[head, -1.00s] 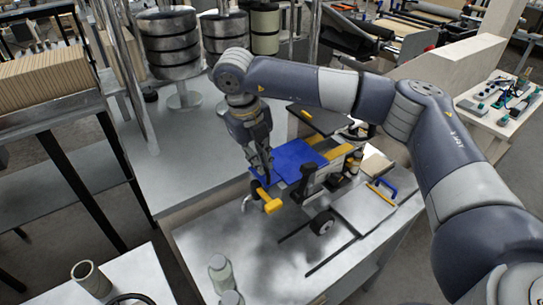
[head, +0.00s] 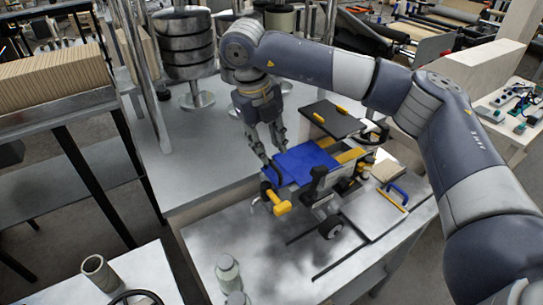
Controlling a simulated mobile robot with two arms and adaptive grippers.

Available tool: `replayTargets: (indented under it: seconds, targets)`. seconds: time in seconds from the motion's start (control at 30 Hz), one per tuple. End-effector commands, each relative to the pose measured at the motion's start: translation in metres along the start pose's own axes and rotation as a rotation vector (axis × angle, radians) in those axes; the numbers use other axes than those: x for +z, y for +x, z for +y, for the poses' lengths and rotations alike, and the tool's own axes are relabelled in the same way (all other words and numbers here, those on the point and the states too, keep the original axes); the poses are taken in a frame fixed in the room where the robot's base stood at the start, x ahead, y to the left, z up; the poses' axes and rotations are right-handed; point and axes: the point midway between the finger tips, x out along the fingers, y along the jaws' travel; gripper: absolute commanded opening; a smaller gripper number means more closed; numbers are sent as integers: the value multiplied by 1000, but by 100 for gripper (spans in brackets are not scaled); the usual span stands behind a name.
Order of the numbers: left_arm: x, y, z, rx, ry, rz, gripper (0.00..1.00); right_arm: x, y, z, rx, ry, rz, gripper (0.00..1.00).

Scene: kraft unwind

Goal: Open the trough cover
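The trough cover seems to be the flat blue panel (head: 306,160) on top of the small machine in the middle of the head view. It lies roughly level, and I cannot tell whether it is lifted at all. A darker blue strip runs along its left side. My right gripper (head: 277,162) points down at the panel's left edge. Its two fingers look apart with nothing between them. I cannot tell whether a fingertip touches the panel. My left gripper is not in view.
A bottle (head: 228,273) stands at the front. The metal bench (head: 225,225) left of the machine is clear.

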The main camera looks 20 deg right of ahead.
Motion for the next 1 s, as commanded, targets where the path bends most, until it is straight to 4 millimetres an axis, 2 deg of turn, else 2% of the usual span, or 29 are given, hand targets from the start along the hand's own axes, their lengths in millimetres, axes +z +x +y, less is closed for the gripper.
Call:
replayTargets:
  seconds: [0.1,0.33,0.5,1.0]
  targets:
    - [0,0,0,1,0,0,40,1,-27,1,1,-1,-4,30]
    - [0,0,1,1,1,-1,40,0,-60,0,0,0,-2,30]
    - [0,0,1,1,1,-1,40,0,-67,0,1,-1,0,30]
    - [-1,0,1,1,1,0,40,0,-67,0,0,-1,0,30]
